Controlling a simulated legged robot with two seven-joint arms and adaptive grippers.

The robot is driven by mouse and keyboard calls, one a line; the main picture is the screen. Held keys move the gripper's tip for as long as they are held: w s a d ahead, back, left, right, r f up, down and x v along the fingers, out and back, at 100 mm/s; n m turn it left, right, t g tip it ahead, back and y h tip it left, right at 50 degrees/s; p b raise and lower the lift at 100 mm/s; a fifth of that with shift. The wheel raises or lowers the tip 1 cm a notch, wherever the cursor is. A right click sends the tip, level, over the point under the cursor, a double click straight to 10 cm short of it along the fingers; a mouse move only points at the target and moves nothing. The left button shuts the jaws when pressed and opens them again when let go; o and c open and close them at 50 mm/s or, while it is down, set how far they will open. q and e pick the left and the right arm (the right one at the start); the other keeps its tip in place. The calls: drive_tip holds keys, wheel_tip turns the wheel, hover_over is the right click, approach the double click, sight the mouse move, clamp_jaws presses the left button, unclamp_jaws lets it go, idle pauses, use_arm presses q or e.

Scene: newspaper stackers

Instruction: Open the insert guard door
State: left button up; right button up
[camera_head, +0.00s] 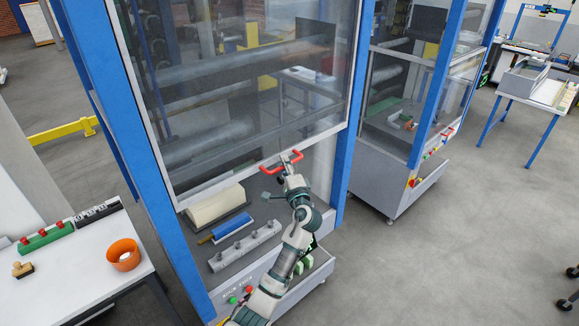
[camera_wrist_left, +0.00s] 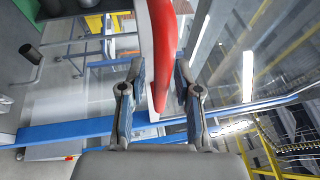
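The insert guard door (camera_head: 250,85) is a clear panel in a grey frame on the near blue-posted machine. Its lower edge stands above the machine's bed, leaving a gap below. A red handle (camera_head: 268,168) sits on that lower edge. My left gripper (camera_head: 290,163) is at the handle, its arm rising from below. My right gripper is not in view.
Below the door lie a cream block (camera_head: 215,205), a blue piece (camera_head: 232,226) and a grey bar (camera_head: 245,245). A white table (camera_head: 80,270) with an orange bowl (camera_head: 124,254) stands at left. A second machine (camera_head: 385,185) stands at right. Open floor lies at lower right.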

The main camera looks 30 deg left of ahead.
use_arm(q)
drive_tip(key=v, duration=1.1)
drive_tip(key=shift+s+f, duration=0.25)
drive_tip(key=shift+s, duration=0.05)
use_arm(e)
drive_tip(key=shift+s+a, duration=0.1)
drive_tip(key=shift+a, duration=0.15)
use_arm(q)
drive_tip(key=shift+a, duration=0.25)
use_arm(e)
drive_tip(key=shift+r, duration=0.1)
use_arm(q)
drive_tip(key=shift+d, duration=0.2)
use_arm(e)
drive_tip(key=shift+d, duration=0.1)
